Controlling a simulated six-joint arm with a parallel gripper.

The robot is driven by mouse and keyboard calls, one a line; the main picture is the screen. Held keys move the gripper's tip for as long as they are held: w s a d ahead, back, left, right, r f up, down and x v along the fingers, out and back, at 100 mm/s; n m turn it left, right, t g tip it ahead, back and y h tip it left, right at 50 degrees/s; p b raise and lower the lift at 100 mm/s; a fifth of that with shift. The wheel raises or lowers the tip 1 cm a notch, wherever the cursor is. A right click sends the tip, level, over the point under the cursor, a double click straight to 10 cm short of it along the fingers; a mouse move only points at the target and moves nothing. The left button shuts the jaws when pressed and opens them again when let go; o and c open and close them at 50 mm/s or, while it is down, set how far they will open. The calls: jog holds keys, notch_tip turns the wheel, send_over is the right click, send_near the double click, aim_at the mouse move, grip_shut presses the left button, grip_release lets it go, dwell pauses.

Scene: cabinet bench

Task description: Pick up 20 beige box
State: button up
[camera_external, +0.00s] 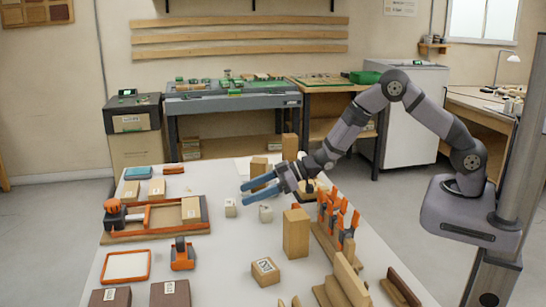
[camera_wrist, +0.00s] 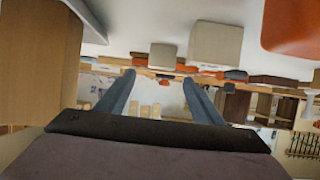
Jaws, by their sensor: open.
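Two small beige boxes stand on the white table near my gripper (camera_external: 243,194): a left one (camera_external: 230,208) with a dark mark and a paler right one (camera_external: 265,214). A larger beige box (camera_external: 265,272) with a printed label sits nearer the front. I cannot read a 20 on any of them. My gripper has its blue fingers apart, empty, above the table behind the small boxes. In the wrist view the scene is upside down; the open fingers (camera_wrist: 158,76) point toward the background, and two beige blocks (camera_wrist: 163,56) and (camera_wrist: 215,43) hang at the top.
A tall wooden block (camera_external: 296,233) and a rack with orange-handled tools (camera_external: 338,222) stand right of the boxes. An orange-edged wooden tray (camera_external: 160,228) lies left. An orange clamp-like item (camera_external: 182,256) lies in front. Table between tray and tall block is mostly clear.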

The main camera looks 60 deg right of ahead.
aim_at(233, 202)
jog(key=shift+f, duration=0.4)
jog(key=shift+p+x, duration=0.9)
jog(key=shift+x, duration=2.75)
jog(key=c, duration=1.2)
